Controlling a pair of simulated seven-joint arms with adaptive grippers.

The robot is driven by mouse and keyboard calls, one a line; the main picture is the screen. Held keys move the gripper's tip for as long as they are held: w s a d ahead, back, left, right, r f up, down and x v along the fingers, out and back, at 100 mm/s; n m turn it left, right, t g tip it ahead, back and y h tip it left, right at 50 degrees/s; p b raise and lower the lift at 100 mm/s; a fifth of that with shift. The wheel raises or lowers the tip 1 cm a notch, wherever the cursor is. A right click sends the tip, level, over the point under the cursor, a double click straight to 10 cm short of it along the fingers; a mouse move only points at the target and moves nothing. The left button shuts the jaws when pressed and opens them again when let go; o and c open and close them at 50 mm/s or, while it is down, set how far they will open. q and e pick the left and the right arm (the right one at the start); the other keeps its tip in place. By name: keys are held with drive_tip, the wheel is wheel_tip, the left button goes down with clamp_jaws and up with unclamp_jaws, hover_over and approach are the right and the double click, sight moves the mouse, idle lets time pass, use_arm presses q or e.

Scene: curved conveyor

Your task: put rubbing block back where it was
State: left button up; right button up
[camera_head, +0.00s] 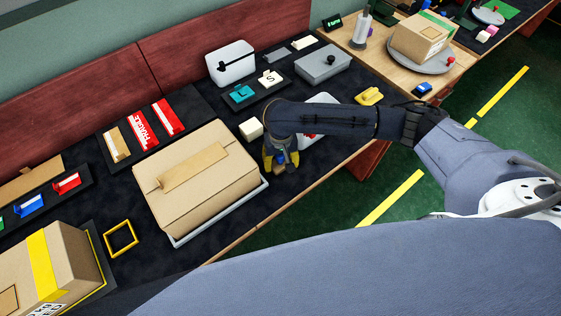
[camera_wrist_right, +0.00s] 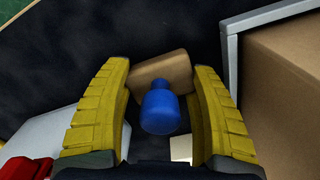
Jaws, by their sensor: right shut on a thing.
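The rubbing block is a tan wooden block (camera_wrist_right: 165,68) with a blue knob (camera_wrist_right: 160,110) on top. In the right wrist view it sits between the yellow fingers of my right gripper (camera_wrist_right: 161,82), which are shut on it around the knob. In the head view the right gripper (camera_head: 281,161) points down at the dark table, right of the big cardboard box, with the block (camera_head: 280,170) at its fingertips. I cannot tell whether the block touches the table. My left gripper is not in view.
The cardboard box (camera_head: 215,200) in its grey tray (camera_head: 222,218) stands close left of the right gripper. A pale cube (camera_head: 251,129) lies just behind it. A red and white item (camera_head: 317,108) is partly hidden by my arm. The table's front edge (camera_head: 290,205) is near.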

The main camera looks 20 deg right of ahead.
drive_tip(key=shift+f, duration=0.15)
drive_tip(key=o, duration=1.4)
wheel_tip(320, 180, up, 12)
drive_tip(key=shift+r, duration=0.15)
